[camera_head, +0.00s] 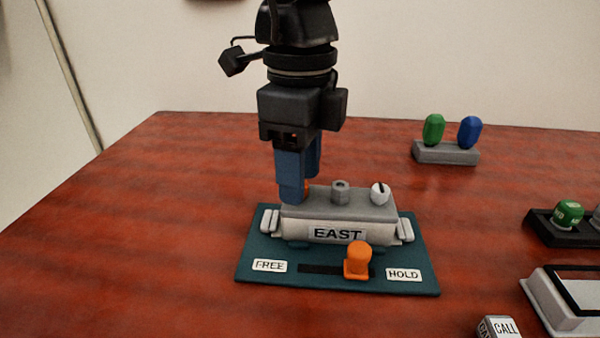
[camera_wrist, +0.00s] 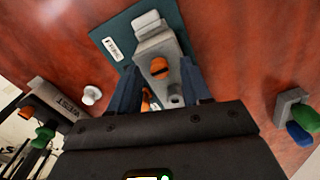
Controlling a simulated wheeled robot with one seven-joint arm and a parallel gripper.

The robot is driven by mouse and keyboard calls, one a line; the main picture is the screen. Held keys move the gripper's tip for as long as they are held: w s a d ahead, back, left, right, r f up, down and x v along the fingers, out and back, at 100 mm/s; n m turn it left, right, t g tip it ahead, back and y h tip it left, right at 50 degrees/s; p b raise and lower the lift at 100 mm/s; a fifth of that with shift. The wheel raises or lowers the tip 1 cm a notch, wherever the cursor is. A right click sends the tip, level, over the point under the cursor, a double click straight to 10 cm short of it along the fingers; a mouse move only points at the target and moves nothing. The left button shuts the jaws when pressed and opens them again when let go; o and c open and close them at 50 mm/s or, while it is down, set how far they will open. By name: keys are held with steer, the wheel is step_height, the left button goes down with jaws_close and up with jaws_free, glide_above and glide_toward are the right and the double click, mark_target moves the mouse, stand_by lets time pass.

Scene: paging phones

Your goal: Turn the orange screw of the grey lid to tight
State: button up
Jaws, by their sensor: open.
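The grey lid (camera_head: 318,203) lies on the EAST housing (camera_head: 290,228), which sits on a teal base plate (camera_head: 255,283). The orange screw (camera_wrist: 159,67) stands at the lid's left end in the head view, where the fingers mostly hide it. A dark slot shows across its top in the wrist view. My gripper (camera_head: 298,190) points down over that end with blue fingers. It is open, with one finger on each side of the orange screw; contact cannot be told. A grey screw (camera_head: 341,192) and a white slotted screw (camera_head: 380,193) stand further right on the lid.
An orange slider (camera_head: 358,262) sits on the plate's front track, nearer HOLD than FREE. A grey stand (camera_head: 446,153) with green and blue pieces is at the back right. A dark tray (camera_head: 548,230) and a CALL cube (camera_head: 500,328) lie right. The table's left is clear.

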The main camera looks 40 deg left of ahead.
steer(key=shift+f, duration=0.4)
steer(key=shift+c, duration=0.2)
jaws_close()
